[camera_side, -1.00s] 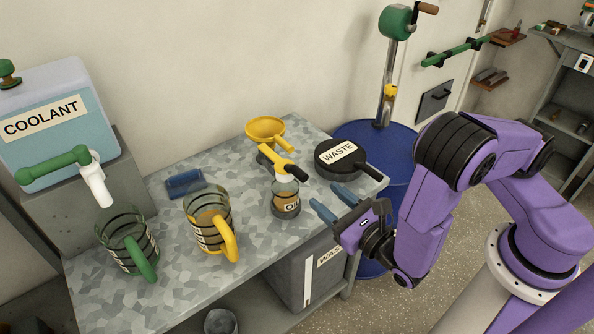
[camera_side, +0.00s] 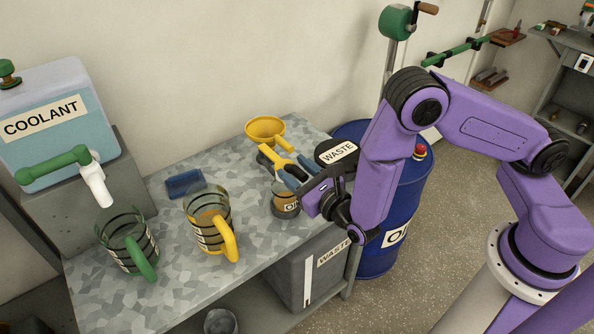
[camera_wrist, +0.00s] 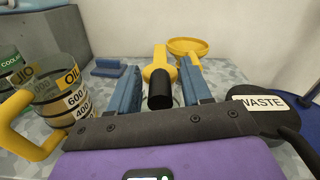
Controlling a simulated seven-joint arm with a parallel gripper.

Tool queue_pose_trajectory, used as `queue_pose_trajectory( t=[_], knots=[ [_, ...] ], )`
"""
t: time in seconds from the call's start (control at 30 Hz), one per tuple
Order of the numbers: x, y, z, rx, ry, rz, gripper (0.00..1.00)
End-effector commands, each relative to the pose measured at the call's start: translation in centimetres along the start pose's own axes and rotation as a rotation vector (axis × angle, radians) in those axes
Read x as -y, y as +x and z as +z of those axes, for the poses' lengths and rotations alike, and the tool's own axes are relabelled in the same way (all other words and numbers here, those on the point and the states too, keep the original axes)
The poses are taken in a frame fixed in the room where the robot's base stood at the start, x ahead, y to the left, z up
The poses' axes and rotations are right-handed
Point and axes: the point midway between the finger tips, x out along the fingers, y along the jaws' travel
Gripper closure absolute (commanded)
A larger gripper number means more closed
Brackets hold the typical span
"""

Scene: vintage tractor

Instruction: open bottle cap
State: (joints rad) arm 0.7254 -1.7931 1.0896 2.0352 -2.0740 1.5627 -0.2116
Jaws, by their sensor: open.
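A small glass bottle (camera_side: 285,200) with a partly readable "O…" label stands near the bench's front edge in the side view. A yellow piece (camera_side: 282,158) with a black handle end lies over its white neck; I cannot tell if it is the cap. In the wrist view the yellow piece (camera_wrist: 158,66) lies ahead, and its black end (camera_wrist: 160,88) points toward me between my fingers. My gripper (camera_side: 292,168) is open, its two blue fingers on either side of that black end. In the wrist view my gripper (camera_wrist: 163,78) shows a gap beside each finger. The bottle is mostly hidden there.
A yellow funnel (camera_side: 266,128) stands behind. A black round "WASTE" lid (camera_side: 336,151) is close to my right finger. A yellow-handled jug (camera_side: 207,222), a green-handled jug (camera_side: 128,245) and a blue block (camera_side: 186,183) stand left. A blue drum (camera_side: 408,205) stands right of the bench.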

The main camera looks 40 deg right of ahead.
Motion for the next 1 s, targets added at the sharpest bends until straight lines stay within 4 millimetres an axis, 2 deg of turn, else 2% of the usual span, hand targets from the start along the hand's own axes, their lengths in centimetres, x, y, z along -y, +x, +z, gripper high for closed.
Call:
queue_pose_trajectory(
  t=[0.07, 0.2, 0.57, 1.0],
  knots=[
    [0.0, 0.0, 0.0, 0.0, 0.0, 0.0, 0.55],
    [0.0, 0.0, 0.0, 0.0, 0.0, -0.002, 1.0],
    [0.3, 0.1, 0.4, -0.026, -0.002, -0.004, 1.0],
    [1.2, 1.0, 3.7, -0.25, 0.002, 0.037, 1.0]
  ],
)
